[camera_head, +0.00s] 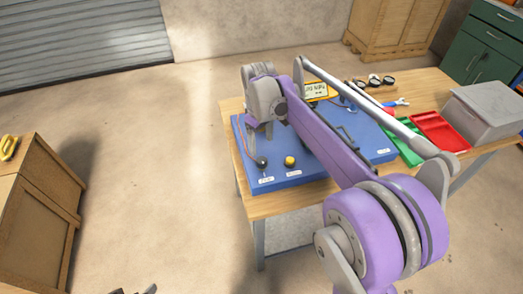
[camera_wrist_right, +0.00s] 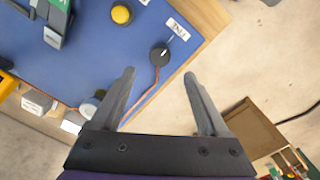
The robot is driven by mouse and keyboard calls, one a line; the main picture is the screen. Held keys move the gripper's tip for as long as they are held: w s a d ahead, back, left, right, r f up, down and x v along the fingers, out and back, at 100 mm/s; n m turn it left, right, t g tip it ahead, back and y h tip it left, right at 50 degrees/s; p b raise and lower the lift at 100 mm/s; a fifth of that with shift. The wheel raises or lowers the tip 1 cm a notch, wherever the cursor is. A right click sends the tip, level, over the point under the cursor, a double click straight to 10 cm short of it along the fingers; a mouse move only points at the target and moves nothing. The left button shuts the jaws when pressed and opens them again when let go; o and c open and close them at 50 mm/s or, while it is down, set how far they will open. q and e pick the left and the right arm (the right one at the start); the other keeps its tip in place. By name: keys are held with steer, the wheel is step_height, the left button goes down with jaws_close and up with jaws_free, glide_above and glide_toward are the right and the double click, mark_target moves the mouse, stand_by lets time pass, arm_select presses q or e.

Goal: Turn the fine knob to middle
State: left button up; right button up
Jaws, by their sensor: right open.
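A round black knob (camera_head: 262,162) sits at the near left corner of the blue panel (camera_head: 318,168). I take it as the fine knob; its label is hard to read. In the right wrist view the black knob (camera_wrist_right: 160,55) carries a thin white mark, pointing up and slightly right toward the label (camera_wrist_right: 178,29). My right gripper (camera_wrist_right: 159,74) is open; the knob shows just beyond the fingertips, roughly centred between them, with no contact visible. In the head view my right arm hides most of this gripper. Dark tips at the bottom edge appear to be my left gripper (camera_head: 136,291), mostly cut off.
A yellow knob (camera_head: 290,161) is close beside the black one; it also shows in the wrist view (camera_wrist_right: 122,14). An orange-brown cable (camera_wrist_right: 143,98) runs from near the black knob. Red tray (camera_head: 440,131) and grey box (camera_head: 485,112) stand at the table's right.

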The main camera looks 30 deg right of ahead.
steer(key=shift+r, duration=1.3)
steer(key=s+a+f+m+t, duration=0.2)
steer(key=s+a+f, duration=0.2)
steer(key=s, duration=0.6)
steer(key=s+a+f+m+t+p, duration=0.1)
steer(key=s+a+f+m+t, duration=0.1)
steer(key=s, duration=0.9)
steer(key=a+f+t, duration=0.1)
steer(key=a+f, duration=0.1)
steer(key=a, duration=0.1)
steer(key=shift+a, duration=0.4)
steer(key=shift+f, duration=0.1)
